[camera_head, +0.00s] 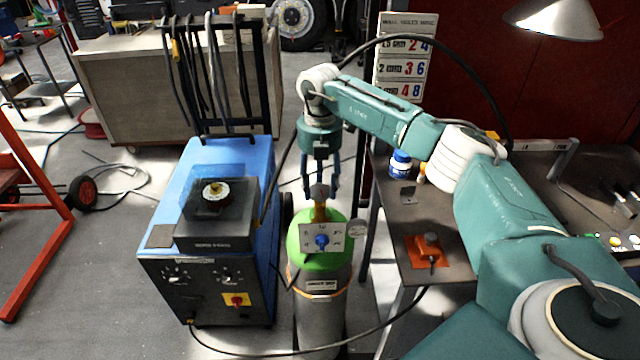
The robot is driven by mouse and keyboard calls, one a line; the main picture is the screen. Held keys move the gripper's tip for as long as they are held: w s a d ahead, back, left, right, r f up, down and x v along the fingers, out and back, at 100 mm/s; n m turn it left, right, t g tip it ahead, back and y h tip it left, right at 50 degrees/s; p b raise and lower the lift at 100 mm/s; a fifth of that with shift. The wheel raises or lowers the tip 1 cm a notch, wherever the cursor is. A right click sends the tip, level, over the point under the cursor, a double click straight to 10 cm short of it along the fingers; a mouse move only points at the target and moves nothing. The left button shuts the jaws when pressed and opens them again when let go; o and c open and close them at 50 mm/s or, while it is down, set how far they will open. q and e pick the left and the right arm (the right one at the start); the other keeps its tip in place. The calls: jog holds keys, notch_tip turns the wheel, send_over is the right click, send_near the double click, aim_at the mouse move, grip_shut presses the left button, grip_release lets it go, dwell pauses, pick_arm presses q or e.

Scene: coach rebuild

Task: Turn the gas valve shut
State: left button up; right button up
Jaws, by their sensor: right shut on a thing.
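A gas cylinder (319,315) with a grey body and a green shoulder stands upright in the middle of the view. Its valve (320,212) sits on top, brass-coloured, with a small greyish handwheel (319,191) above it. My right gripper (320,190) points straight down from above and is shut on the handwheel. The fingers partly hide the wheel, and I cannot tell how far it is turned. A pale plate with a blue knob (321,241) shows in front of the cylinder's shoulder. My left gripper is not in view.
A blue welding machine (215,158) stands close on the left of the cylinder. A black cable crosses the floor in front.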

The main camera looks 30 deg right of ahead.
aim_at(320, 189)
jog(key=shift+w+d+r+m, duration=0.1)
jog(key=shift+m, duration=0.55)
jog(key=shift+w+r+m, duration=0.1)
jog(key=shift+m, duration=0.85)
jog(key=o, duration=0.9)
jog(key=shift+o, duration=1.3)
jog(key=shift+s+f, duration=0.1)
jog(key=shift+s, duration=0.05)
notch_tip(320, 189, up, 12)
